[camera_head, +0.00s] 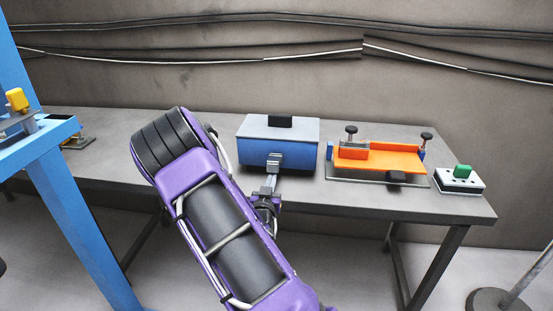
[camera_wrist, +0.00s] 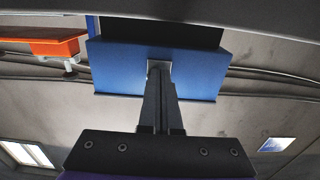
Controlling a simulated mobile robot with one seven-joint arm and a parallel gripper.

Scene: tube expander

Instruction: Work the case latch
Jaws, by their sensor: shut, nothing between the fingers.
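The case (camera_head: 248,152) is a blue box with a grey lid and a black handle (camera_head: 280,121), and stands on the table. Its lid looks closed. The grey metal latch (camera_head: 275,156) is on the middle of the front face. My gripper (camera_head: 271,177) is in front of the case with its fingertips at the latch. In the wrist view the blue face (camera_wrist: 205,77) fills the middle, and my shut fingers (camera_wrist: 158,78) reach up to the latch (camera_wrist: 153,64) and partly cover it. I cannot tell whether they touch it.
The grey table (camera_head: 350,198) also bears an orange fixture (camera_head: 390,160) with black knobs, right of the case, and a white box with a green switch (camera_head: 461,176) near the right end. A blue frame (camera_head: 75,210) stands at the left. Cables run along the wall behind.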

